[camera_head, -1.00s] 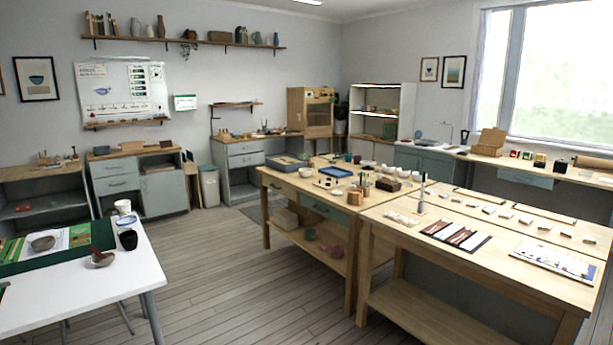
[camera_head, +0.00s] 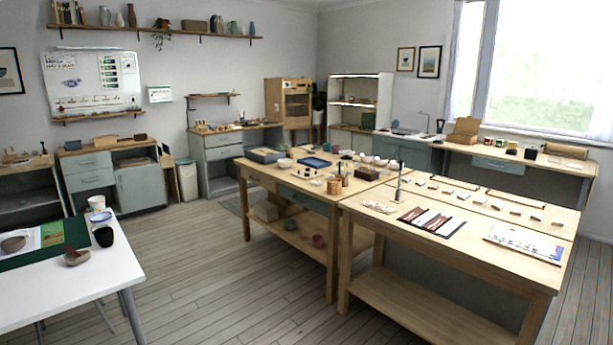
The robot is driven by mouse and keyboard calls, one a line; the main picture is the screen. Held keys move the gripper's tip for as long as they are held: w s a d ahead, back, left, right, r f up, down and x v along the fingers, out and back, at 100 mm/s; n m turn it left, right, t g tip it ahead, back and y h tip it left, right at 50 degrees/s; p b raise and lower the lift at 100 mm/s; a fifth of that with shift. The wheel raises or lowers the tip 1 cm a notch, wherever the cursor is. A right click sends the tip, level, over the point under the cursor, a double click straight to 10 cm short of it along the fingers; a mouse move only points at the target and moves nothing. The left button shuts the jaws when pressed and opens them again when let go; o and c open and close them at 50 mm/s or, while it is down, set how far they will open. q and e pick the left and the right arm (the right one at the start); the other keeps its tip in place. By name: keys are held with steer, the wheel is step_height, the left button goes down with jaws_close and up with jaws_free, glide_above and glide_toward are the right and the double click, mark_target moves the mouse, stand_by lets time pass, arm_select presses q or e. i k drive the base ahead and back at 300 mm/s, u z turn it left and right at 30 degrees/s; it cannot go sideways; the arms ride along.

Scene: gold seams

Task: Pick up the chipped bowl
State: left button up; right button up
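Several bowls are in view, but they are too small for me to tell which is chipped. On the white table at left, a brown-grey bowl (camera_head: 13,244) sits on papers. A second bowl (camera_head: 77,257), with a dark red piece rising from it, stands closer to the table's right edge. On the middle wooden table are a pale bowl (camera_head: 284,164), a white bowl (camera_head: 306,172) and a wooden-coloured bowl (camera_head: 334,187). Neither of my grippers is in view.
The white table (camera_head: 60,300) fills the lower left and also holds a white cup (camera_head: 97,203) and a dark cup (camera_head: 104,236). The wooden worktable (camera_head: 420,262) stands at right. Bare plank floor (camera_head: 205,270) lies open between them.

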mark_target(285, 163)
steer(key=u, duration=0.3)
steer(key=i, duration=6.3)
steer(key=z, duration=0.6)
